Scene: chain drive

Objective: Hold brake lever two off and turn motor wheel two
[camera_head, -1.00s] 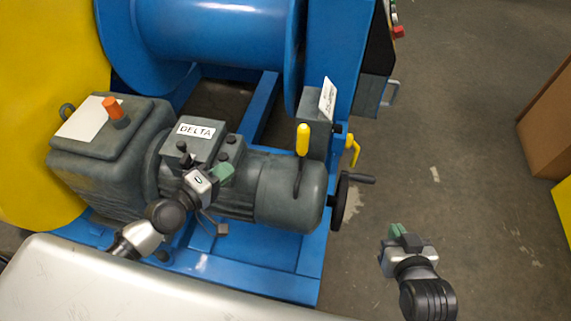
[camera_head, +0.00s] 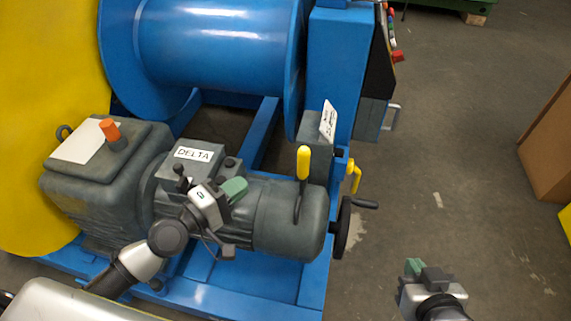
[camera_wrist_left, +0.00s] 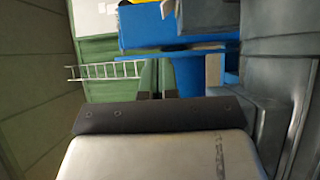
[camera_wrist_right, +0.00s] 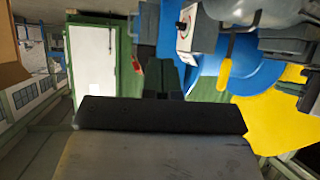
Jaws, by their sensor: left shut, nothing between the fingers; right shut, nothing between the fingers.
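A grey motor marked DELTA (camera_head: 193,153) sits on a blue frame. A brake lever with a yellow grip (camera_head: 303,162) stands upright over its right end. A black hand wheel with a crank handle, the motor wheel (camera_head: 341,228), is on the motor's right end face. No number two is legible on either. My left gripper (camera_head: 234,188) is shut and empty in front of the motor, left of the lever. My right gripper (camera_head: 426,270) is shut and empty over the floor, right of and nearer than the wheel. A yellow grip (camera_wrist_right: 225,76) also shows in the right wrist view.
A second yellow handle (camera_head: 354,176) is behind the wheel. A blue drum (camera_head: 215,45) and a yellow guard (camera_head: 45,90) stand behind the motor. A brown box (camera_head: 550,135) is at the right. The floor between wheel and box is open.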

